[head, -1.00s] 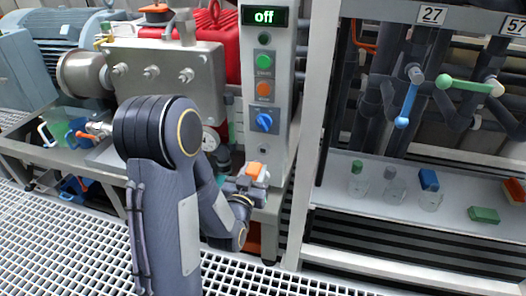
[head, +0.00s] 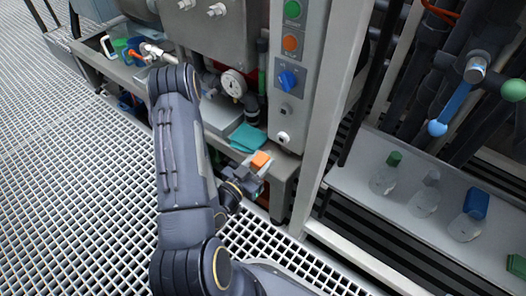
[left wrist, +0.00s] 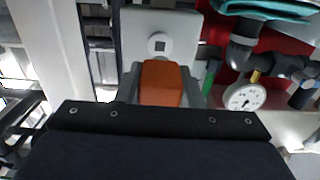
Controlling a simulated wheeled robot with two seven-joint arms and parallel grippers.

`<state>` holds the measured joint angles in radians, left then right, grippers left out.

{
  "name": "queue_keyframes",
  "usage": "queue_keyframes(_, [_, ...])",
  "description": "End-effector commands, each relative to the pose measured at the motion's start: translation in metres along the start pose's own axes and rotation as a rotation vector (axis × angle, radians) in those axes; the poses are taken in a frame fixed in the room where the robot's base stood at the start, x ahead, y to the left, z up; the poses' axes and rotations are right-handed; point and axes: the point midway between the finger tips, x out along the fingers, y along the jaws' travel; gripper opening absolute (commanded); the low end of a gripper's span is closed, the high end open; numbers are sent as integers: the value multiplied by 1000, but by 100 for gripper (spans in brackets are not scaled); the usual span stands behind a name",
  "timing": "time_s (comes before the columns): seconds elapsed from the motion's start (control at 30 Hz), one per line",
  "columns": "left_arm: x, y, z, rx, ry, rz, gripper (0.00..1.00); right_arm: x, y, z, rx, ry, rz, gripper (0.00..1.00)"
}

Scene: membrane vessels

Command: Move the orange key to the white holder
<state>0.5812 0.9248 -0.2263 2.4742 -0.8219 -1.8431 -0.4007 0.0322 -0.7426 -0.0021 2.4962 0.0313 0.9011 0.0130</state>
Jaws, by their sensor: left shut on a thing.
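The orange key (head: 260,160) is a small orange block held in my left gripper (head: 255,168). In the left wrist view the key (left wrist: 161,84) sits between the two grey fingers (left wrist: 160,92), which are shut on it. A small white fitting (head: 284,137) with a dark spot is low on the grey control column, a little above and right of the key. In the left wrist view this fitting (left wrist: 159,45) shows a dark square just beyond the key. I cannot tell whether this fitting is the white holder. The key looks apart from it. My right gripper is not in view.
The column carries a green button (head: 293,10), an orange button (head: 290,43) and a blue knob (head: 288,80). A teal cloth (head: 248,138) lies on the bench left of the key. A pressure gauge (head: 233,83) stands behind. Glass vessels (head: 384,180) stand on the right shelf.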

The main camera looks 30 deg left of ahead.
Motion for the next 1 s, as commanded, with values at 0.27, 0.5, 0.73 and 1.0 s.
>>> queue_keyframes(0.27, [0, 0, 0, 1, 0, 0, 0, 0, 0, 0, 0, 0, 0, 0])
queue_keyframes(0.5, [11, 0, -2, 3, 1, 2, 0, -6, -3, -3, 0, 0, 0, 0])
queue_keyframes(0.73, [34, 0, -3, 2, 1, 2, 0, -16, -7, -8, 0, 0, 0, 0])
queue_keyframes(1.0, [53, 0, -1, 2, 0, 3, 0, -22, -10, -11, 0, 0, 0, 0])
